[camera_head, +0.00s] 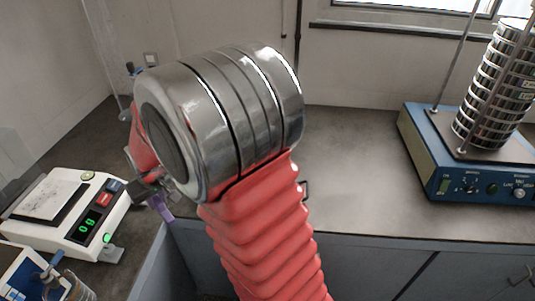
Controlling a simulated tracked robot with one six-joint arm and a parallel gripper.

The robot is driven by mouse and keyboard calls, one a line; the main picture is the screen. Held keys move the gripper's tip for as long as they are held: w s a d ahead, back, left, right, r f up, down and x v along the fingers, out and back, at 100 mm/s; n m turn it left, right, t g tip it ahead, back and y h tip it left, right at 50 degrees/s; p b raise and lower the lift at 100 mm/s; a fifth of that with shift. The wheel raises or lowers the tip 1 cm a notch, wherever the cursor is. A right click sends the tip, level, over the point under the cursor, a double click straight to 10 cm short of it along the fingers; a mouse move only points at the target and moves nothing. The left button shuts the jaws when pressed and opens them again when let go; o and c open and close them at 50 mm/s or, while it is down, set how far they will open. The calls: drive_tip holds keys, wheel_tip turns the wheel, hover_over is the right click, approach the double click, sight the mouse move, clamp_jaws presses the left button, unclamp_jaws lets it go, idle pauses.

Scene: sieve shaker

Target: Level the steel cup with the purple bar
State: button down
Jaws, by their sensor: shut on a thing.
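The purple bar (161,208) shows as a short piece sticking out below my gripper (150,192). My gripper is shut on it, to the right of the white balance. Most of the fingers and part of the bar are hidden behind my large metal wrist and red arm sleeve. I cannot make out the steel cup for sure; it may be hidden behind my arm.
The white balance (117,213) with a green display and a grey plate stands at the left. A blue device (22,280) and a glass vessel (78,291) are at the lower left. A blue sieve shaker (418,152) with stacked sieves (492,90) stands right. The grey bench (355,170) between is clear.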

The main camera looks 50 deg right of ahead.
drive_tip(key=s+d+r+m, duration=0.1)
drive_tip(key=s+d, duration=0.3)
drive_tip(key=d, duration=0.7)
drive_tip(key=s+d+r+m+h, duration=0.1)
drive_tip(key=s+d, duration=0.3)
drive_tip(key=d, duration=0.8)
drive_tip(key=s+d+r+m, duration=0.1)
drive_tip(key=s+d, duration=0.3)
drive_tip(key=d, duration=0.7)
drive_tip(key=shift+s+d+r, duration=0.15)
drive_tip(key=shift+r, duration=0.55)
drive_tip(key=shift+f, duration=0.25)
drive_tip(key=shift+f, duration=2.8)
drive_tip(key=shift+w+a, duration=0.5)
drive_tip(key=shift+a, duration=1.1)
drive_tip(key=shift+w+a, duration=0.55)
drive_tip(key=shift+a, duration=1.05)
drive_tip(key=shift+w+a, duration=0.5)
drive_tip(key=shift+a, duration=1.1)
wheel_tip(320, 180, up, 6)
drive_tip(key=shift+a, duration=0.1)
